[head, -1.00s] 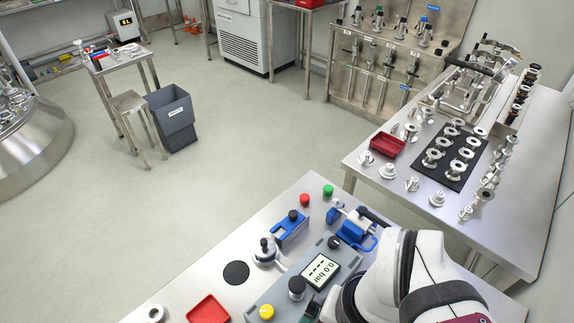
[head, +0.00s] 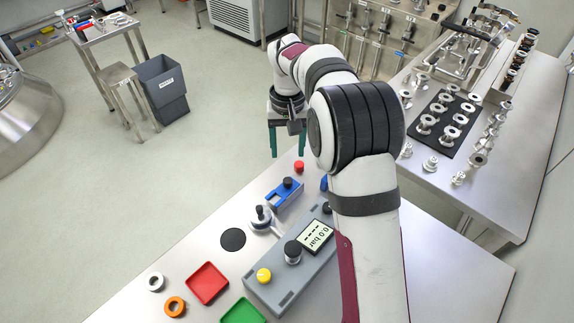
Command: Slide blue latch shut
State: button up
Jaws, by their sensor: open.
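The blue latch (head: 278,197) with its dark knob sits on the steel table, near the far edge, left of my arm. My gripper (head: 288,146) hangs beyond and above it, near the table's far edge. Its two green fingers point down and stand apart, with nothing visible between them. The gripper is clear of the latch. Part of another blue fixture (head: 323,183) shows beside my arm, which hides the rest.
A red button (head: 299,166) stands near the gripper. A lever valve (head: 262,219) and a grey gauge panel (head: 262,291) with knobs lie nearer. A red tray (head: 207,283), a green tray (head: 240,312) and rings are at the front left. A second table is to the right.

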aim_at(288, 180)
notch_tip(288, 180, down, 11)
grip_shut()
dwell(0.4)
dwell(1.1)
